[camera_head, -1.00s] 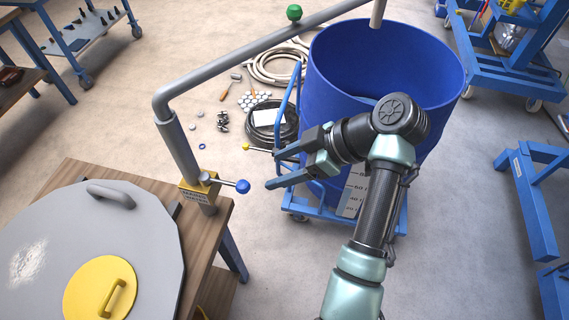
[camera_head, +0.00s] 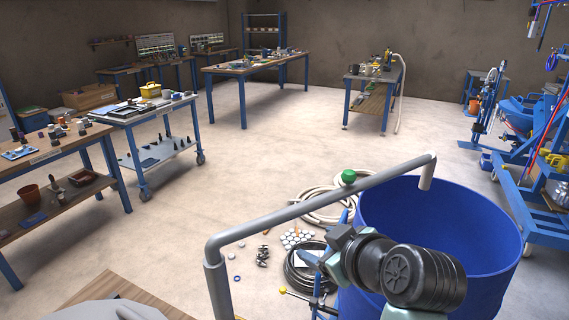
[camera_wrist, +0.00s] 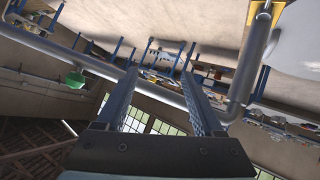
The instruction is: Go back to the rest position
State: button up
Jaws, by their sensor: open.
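My gripper (camera_head: 322,262) is at the lower middle of the head view, in front of the blue drum and below the grey pipe. In the wrist view my gripper (camera_wrist: 158,58) shows two parallel fingers spread wide, with nothing between them. The grey pipe (camera_head: 300,206) runs from a bend at the left to a down-turned end over the blue drum (camera_head: 440,215).
Hoses and small parts (camera_head: 296,238) lie on the floor left of the drum. A grey lid (camera_head: 110,313) shows on the wooden table (camera_head: 150,302) at the bottom left. Blue frames (camera_head: 535,205) stand at the right. The mid floor (camera_head: 230,170) is clear toward the far workbenches.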

notch_tip(320, 180, up, 14)
jog(key=a+m+t+h, duration=0.2)
jog(key=m+t, duration=0.1)
jog(key=t, duration=0.3)
jog(key=s+a+r+m+t+h, duration=0.1)
jog(key=s+a+r+m+t, duration=0.1)
jog(key=s+r+t, duration=0.3)
jog(key=s+a+r+m+t+h, duration=0.1)
jog(key=s+r+t, duration=0.4)
jog(key=s+r, duration=0.7)
notch_tip(320, 180, up, 7)
jog(key=shift+a+f+m+t, duration=0.1)
jog(key=shift+a+m+t, duration=0.3)
jog(key=shift+a+m, duration=0.65)
jog(key=shift+d, duration=0.2)
